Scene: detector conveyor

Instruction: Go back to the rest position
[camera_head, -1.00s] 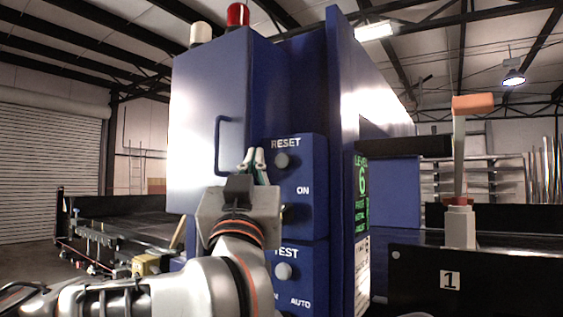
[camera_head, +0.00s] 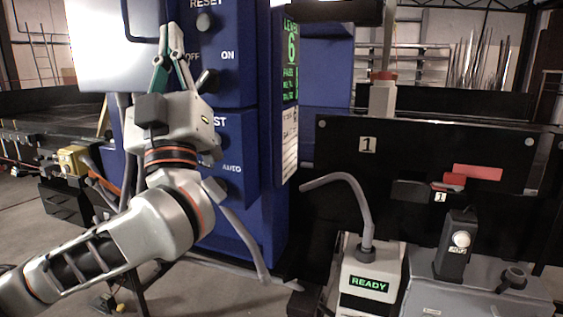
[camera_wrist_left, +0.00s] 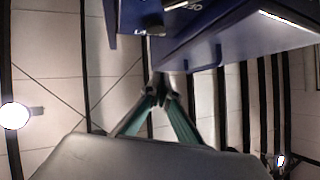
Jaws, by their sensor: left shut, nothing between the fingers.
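My left gripper (camera_head: 171,32) points upward in front of the blue detector cabinet (camera_head: 250,228). Its fingertips are together and hold nothing. They appear just left of the RESET button (camera_head: 204,22), and whether they touch the cabinet cannot be told. The left wrist view shows the gripper (camera_wrist_left: 160,85) with its green-sided fingers meeting at the tips. The blue cabinet (camera_wrist_left: 215,45) is above them there. My right gripper is in neither view.
An ON/OFF knob (camera_head: 207,81) sits below RESET, partly behind my gripper. At lower right stand a READY device (camera_head: 368,285) with a bent grey tube and a grey unit (camera_head: 480,285). A black conveyor side (camera_head: 340,170) runs rightward.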

